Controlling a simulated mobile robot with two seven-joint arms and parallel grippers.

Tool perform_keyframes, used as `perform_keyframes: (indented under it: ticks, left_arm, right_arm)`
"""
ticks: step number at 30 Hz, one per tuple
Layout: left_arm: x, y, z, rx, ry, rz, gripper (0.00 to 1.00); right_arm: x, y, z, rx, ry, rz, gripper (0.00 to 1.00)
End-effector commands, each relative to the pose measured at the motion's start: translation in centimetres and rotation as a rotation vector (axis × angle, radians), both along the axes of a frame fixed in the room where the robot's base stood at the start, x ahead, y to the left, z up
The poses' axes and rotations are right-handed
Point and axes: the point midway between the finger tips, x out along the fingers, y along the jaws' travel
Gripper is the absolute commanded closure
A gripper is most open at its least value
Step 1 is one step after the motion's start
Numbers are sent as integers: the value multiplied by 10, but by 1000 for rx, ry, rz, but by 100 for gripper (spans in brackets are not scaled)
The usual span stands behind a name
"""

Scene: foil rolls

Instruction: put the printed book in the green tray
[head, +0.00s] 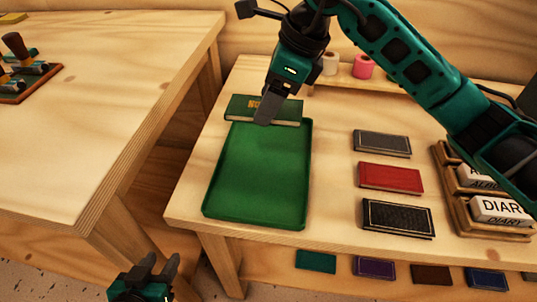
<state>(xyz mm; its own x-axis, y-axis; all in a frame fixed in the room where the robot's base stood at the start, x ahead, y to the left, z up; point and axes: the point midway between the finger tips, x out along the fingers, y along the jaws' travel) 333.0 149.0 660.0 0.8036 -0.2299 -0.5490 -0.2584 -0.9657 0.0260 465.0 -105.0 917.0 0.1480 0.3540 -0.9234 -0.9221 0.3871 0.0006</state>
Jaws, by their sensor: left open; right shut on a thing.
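The printed book (240,107) is green with gold lettering on its cover, partly hidden by my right gripper. It is at the far end of the green tray (208,205), overlapping its far rim in the head view; I cannot tell if it touches the tray. My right gripper (266,118) comes from above and is shut on the book. The tray is shallow, and the rest of its floor is bare. My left gripper (160,264) is open and empty, low in front of the table, at the bottom of the view.
To the tray's right lie a grey book (382,143), a red book (390,177) and a black book (397,217). A wooden rack (445,180) with a DIARY label stands further right. Rolls (363,66) sit behind. Several books lie on a lower shelf. Another table (110,90) is at left.

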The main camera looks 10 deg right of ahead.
Motion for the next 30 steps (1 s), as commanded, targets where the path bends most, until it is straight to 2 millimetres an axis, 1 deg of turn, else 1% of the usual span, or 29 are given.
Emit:
perform_keyframes:
  ticks: [1, 3, 6, 9, 12, 17, 24, 30]
  left_arm:
    - [-1, 0, -6, -1, 3, 0, 57]
    - [-2, 0, -11, 0, 7, 0, 57]
    - [-3, 0, -17, 0, 10, 0, 57]
    - [-4, 0, -20, 0, 11, 1, 57]
    - [-4, 0, -21, 0, 11, 1, 57]
    - [-4, -1, -23, -3, 11, 2, 57]
    - [-3, -2, -30, -8, 10, 6, 57]
    - [-3, -1, -29, -8, 10, 6, 57]
  right_arm:
    - [-1, 0, -18, 0, 5, 0, 69]
    - [-1, 0, -37, 0, 6, 0, 69]
    - [-1, 0, -61, 0, 4, -1, 69]
    - [0, 0, -79, 1, 2, 1, 69]
    - [0, 0, -88, 0, 0, 1, 69]
    - [0, 0, -98, 0, 0, 1, 69]
    - [0, 0, -133, 1, 2, 1, 69]
    - [0, 0, -134, 0, -2, 1, 69]
